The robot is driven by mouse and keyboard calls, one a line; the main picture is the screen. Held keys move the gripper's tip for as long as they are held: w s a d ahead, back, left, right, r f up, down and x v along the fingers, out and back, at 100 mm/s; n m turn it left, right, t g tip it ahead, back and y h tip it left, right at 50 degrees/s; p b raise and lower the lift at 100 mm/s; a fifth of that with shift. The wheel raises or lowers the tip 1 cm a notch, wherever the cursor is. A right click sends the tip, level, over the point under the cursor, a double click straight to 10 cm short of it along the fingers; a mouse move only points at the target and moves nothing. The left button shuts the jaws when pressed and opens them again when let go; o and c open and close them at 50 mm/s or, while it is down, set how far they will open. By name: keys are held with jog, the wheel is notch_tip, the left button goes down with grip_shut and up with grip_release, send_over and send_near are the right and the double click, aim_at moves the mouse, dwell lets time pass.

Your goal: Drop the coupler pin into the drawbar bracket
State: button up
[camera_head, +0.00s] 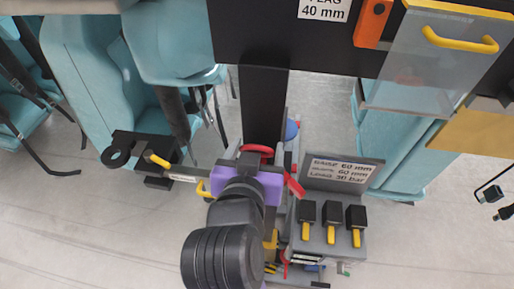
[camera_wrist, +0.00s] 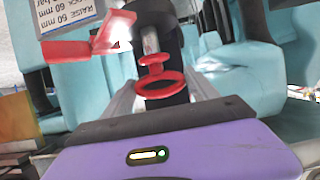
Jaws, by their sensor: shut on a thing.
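My gripper (camera_head: 246,180), with its purple body, is seen from behind in the head view, in front of a dark upright post. In the wrist view, the coupler pin (camera_wrist: 151,42) shows as a silver shaft with a red collar and a red ring just beyond the gripper's dark front edge. The red ring (camera_head: 258,150) also shows past the gripper in the head view. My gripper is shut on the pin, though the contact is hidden. I cannot make out the drawbar bracket for certain; the pin's far end is unclear.
A black arm with a round eye (camera_head: 116,154) and a yellow handle lies left of the gripper. A red flag-like part (camera_head: 294,186) and a grey labelled panel (camera_head: 342,173) with three black-and-yellow levers stand close right. Teal seats (camera_head: 105,85) are behind; open floor lies at left.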

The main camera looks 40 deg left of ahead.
jog(key=shift+r+p, duration=1.15)
jog(key=shift+r, duration=3.4)
